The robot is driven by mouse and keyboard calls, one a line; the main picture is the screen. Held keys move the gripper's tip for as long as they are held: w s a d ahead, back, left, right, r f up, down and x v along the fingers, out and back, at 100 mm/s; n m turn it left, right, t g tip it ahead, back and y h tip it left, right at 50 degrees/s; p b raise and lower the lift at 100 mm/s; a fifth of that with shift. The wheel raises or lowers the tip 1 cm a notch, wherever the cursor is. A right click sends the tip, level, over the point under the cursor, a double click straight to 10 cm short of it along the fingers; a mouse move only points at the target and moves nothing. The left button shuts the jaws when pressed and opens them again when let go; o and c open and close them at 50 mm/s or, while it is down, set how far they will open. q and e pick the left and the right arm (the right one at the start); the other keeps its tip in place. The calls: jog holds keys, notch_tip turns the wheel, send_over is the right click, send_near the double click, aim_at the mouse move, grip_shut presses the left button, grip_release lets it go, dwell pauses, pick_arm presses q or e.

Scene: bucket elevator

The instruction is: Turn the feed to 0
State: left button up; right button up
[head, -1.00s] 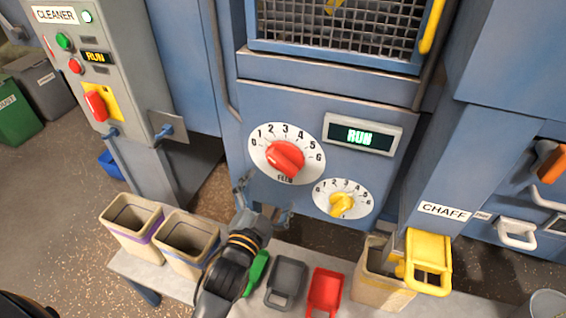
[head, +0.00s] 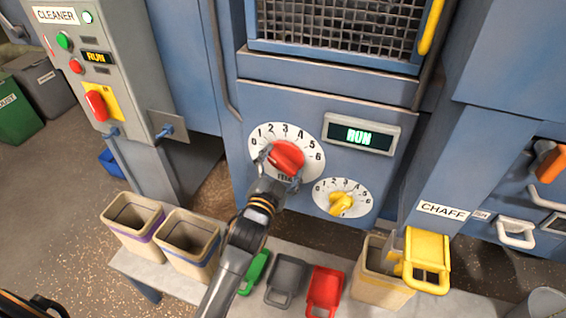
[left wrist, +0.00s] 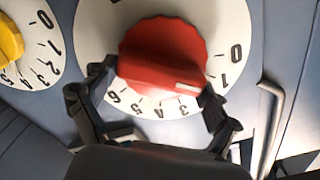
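The feed knob (head: 289,155) is red and sits on a white round dial (head: 262,134) marked 0 to 6 on the blue machine front. It also shows in the left wrist view (left wrist: 160,50), where its pale mark points to the lower right, roughly toward 2 or 3; I cannot tell exactly. My left gripper (head: 279,170) is at the knob, fingers apart on either side of it. In the left wrist view the gripper (left wrist: 157,82) straddles the knob, and I see no clear grip. My right gripper is out of view.
A smaller yellow knob (head: 341,203) sits on its own dial to the lower right.

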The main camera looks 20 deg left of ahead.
pick_arm(q)
jog(key=c, duration=0.4)
jog(key=n+p, duration=0.1)
jog(key=n, duration=0.1)
jog(key=n+p, duration=0.1)
jog(key=p, duration=0.1)
jog(key=shift+a+r+n, duration=0.1)
jog(key=shift+r+n, duration=0.2)
jog(key=shift+n, duration=0.1)
jog(key=shift+f+n+p, duration=0.15)
jog(key=shift+n+p, duration=0.25)
jog(key=shift+n, duration=0.3)
jog(key=shift+f, duration=0.1)
jog(key=o, duration=1)
jog(key=shift+c, duration=0.2)
jog(key=shift+s, duration=0.1)
jog(key=s, duration=1.1)
jog(key=shift+s+a, duration=0.25)
jog(key=shift+s, duration=0.15)
